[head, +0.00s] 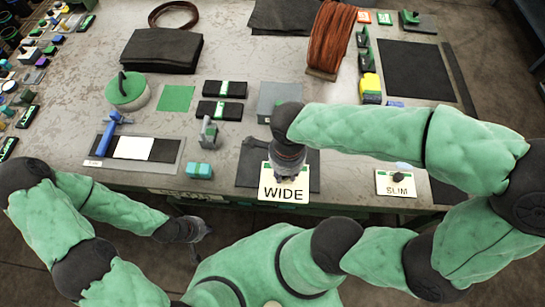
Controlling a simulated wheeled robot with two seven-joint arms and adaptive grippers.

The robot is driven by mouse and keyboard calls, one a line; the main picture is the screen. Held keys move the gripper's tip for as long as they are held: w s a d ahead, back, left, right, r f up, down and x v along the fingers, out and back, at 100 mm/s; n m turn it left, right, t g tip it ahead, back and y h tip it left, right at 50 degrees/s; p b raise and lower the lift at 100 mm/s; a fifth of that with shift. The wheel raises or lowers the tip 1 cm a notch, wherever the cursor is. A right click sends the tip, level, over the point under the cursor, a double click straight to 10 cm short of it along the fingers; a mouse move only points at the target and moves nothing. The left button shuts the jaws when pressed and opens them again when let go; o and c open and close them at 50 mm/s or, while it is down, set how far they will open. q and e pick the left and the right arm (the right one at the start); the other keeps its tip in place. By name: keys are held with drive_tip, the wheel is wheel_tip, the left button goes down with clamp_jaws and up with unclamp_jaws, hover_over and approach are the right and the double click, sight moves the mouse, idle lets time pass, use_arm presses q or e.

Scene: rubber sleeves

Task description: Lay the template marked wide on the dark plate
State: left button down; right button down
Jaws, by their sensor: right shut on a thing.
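The cream template marked WIDE (284,193) is in my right gripper (284,165), which is shut on it near its top edge. The template's lower edge reaches past the table's front edge in the head view. A dark plate (250,165) lies behind and around it, partly hidden by the template and gripper; I cannot tell whether they touch. A second template, marked SLIM (396,190), lies to the right near the front edge, with a dark knob on it. My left gripper (200,232) is empty, low in front of the table; its finger opening is unclear.
A grey block (280,97) stands behind the dark plate, partly behind my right arm. A teal block (199,171) and a grey-green stand (208,132) are to its left. A tray (90,163) with dark and white sheets is farther left. A large black mat (418,72) lies back right.

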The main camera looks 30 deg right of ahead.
drive_tip(key=w+d+f+b, duration=0.1)
drive_tip(key=w+f, duration=0.1)
drive_tip(key=w, duration=0.1)
drive_tip(key=w+d+f+b, duration=0.1)
drive_tip(key=w+f, duration=0.2)
drive_tip(key=w+d+f+b, duration=0.1)
drive_tip(key=w+f+b, duration=0.1)
drive_tip(key=w+f, duration=0.1)
drive_tip(key=shift+w+d, duration=0.3)
drive_tip(key=shift+d, duration=0.1)
drive_tip(key=shift+w+f, duration=0.15)
drive_tip(key=shift+f, duration=0.1)
drive_tip(key=shift+w+d+f+b, duration=0.15)
drive_tip(key=shift+f+b, duration=0.55)
drive_tip(key=shift+f, duration=0.85)
drive_tip(key=shift+f, duration=0.1)
drive_tip(key=c, duration=1.4)
unclamp_jaws()
drive_tip(key=shift+f, duration=0.15)
drive_tip(key=o, duration=0.4)
